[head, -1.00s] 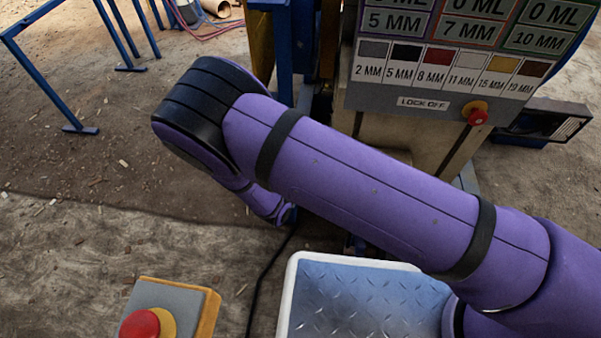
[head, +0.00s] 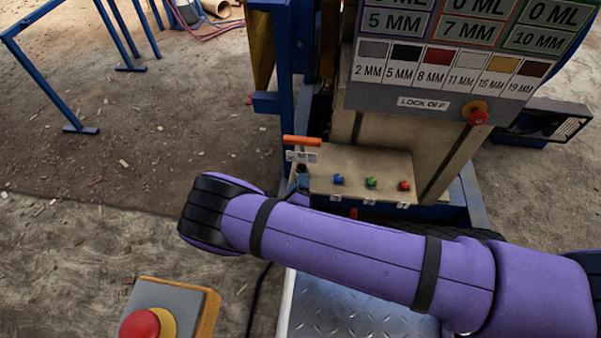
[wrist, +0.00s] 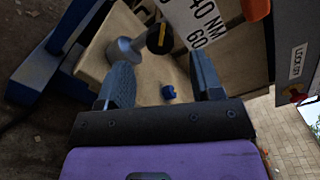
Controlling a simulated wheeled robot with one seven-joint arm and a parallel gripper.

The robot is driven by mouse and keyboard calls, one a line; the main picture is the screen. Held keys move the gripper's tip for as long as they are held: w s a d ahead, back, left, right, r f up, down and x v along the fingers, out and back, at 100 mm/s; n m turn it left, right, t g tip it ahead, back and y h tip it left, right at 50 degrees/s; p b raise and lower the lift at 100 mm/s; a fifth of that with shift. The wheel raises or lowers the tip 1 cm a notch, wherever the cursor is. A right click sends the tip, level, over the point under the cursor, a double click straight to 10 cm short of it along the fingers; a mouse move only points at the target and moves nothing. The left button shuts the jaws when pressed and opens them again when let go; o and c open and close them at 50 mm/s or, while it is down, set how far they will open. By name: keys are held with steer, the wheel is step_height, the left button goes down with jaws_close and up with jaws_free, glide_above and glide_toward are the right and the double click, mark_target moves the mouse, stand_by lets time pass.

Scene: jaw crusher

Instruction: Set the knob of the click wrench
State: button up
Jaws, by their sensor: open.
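The click wrench shows in the head view as an orange handle (head: 302,140) above a small white scale plate (head: 302,157), at the left end of a beige bench. In the wrist view, the scale plate (wrist: 197,20) reads 40 NM and 60, with part of the orange handle (wrist: 256,9) at the top. A black round knob with a yellow line (wrist: 160,38) sits beside the plate. A grey rounded piece (wrist: 125,50) is left of it. My gripper (wrist: 162,76) is open and empty, its fingers pointing toward the knob, apart from it.
Blue (head: 338,180), green (head: 371,183) and red (head: 404,186) small knobs stand on the bench. A panel (head: 440,85) with a red lock-off button (head: 477,115) rises behind. Blue posts (head: 283,60) flank the bench.

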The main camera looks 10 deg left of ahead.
mark_target(301, 169)
steer(key=shift+w, duration=2.35)
steer(key=c, duration=0.9)
